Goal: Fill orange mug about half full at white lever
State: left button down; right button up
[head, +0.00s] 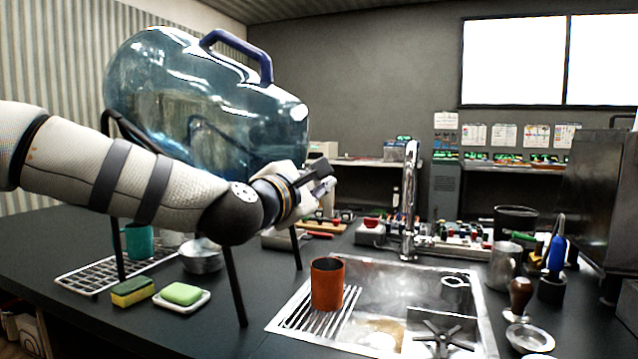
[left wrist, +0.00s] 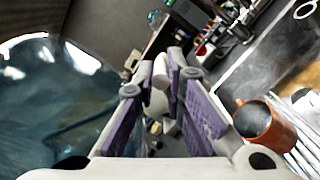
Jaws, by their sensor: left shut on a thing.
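The orange mug (head: 327,284) stands upright on the slatted rack at the left of the sink, below and just in front of my left gripper (head: 320,188). It also shows in the left wrist view (left wrist: 268,124), right of the fingers; its inside looks dark and I cannot tell the water level. The big blue water jug (head: 190,95) lies on its side on a black stand. In the left wrist view, my left gripper (left wrist: 160,88) is shut on the white lever (left wrist: 160,74) between its purple pads. The lever is hidden in the head view. My right gripper is out of view.
The metal sink (head: 455,285) has a tall tap (head: 409,200) behind it. A sponge (head: 132,291), green soap on a dish (head: 182,295) and a metal bowl (head: 201,257) sit left of the stand leg. A tamper (head: 519,298) and metal pitcher (head: 503,266) stand right of the sink.

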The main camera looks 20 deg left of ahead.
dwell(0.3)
pick_arm(q)
jog(key=c, duration=1.6)
grip_release()
jog(key=shift+c, duration=0.2)
jog(key=s+a, duration=0.1)
jog(key=s, duration=1.1)
jog(key=shift+a, duration=0.1)
